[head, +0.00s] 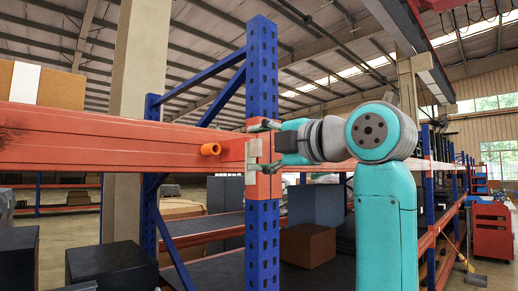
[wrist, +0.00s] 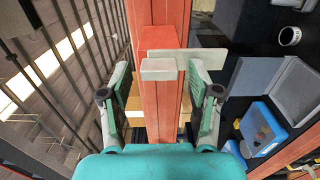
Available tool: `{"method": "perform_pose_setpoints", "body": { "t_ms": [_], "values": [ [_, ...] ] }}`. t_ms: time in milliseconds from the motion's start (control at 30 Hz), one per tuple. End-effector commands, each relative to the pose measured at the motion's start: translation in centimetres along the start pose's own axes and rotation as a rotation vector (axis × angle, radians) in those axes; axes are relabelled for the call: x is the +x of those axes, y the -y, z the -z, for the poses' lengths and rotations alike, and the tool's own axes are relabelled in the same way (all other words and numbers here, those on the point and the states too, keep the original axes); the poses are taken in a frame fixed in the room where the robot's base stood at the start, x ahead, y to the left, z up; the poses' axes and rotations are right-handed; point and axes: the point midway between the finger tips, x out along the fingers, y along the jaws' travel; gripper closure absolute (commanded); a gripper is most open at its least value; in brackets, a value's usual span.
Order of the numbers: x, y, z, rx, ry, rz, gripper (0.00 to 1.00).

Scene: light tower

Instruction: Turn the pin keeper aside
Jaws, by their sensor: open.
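A pale grey keeper (head: 253,154) sits on the orange beam end at the blue upright in the head view. In the wrist view, the pale keeper piece (wrist: 159,69) lies across the orange beam, with a flat bar reaching out to the right. I cannot tell exactly how its parts join. My gripper (head: 264,147) comes in from the right at the upright. In the wrist view my gripper (wrist: 159,80) is open, with one finger on each side of the keeper piece and beam. The right finger is close to the bar; contact is unclear. Any pin behind the keeper is hidden.
The long orange beam (head: 120,140) runs left from the blue upright (head: 262,70). A short orange tube (head: 210,149) sticks out of it near the keeper. Dark boxes and a brown box (head: 307,245) stand on the shelf below. A blue bin (wrist: 262,128) shows at right.

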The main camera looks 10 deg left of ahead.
Motion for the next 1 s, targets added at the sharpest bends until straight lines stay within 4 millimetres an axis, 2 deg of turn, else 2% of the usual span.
{"method": "perform_pose_setpoints", "body": {
  "t_ms": [167,400,600,800,1000],
  "values": [
    [-2.2,0.0,-0.1,-0.003,0.003,-0.001,0.38],
    [-7.0,0.0,-0.2,-0.003,0.005,-0.001,0.38],
    [-10.2,0.0,-0.1,-0.001,0.003,0.0,0.38],
    [-11.6,0.1,-0.1,-0.001,0.001,0.001,0.38],
    [-11.8,0.1,0.0,0.0,0.0,0.001,0.38]
  ]
}}
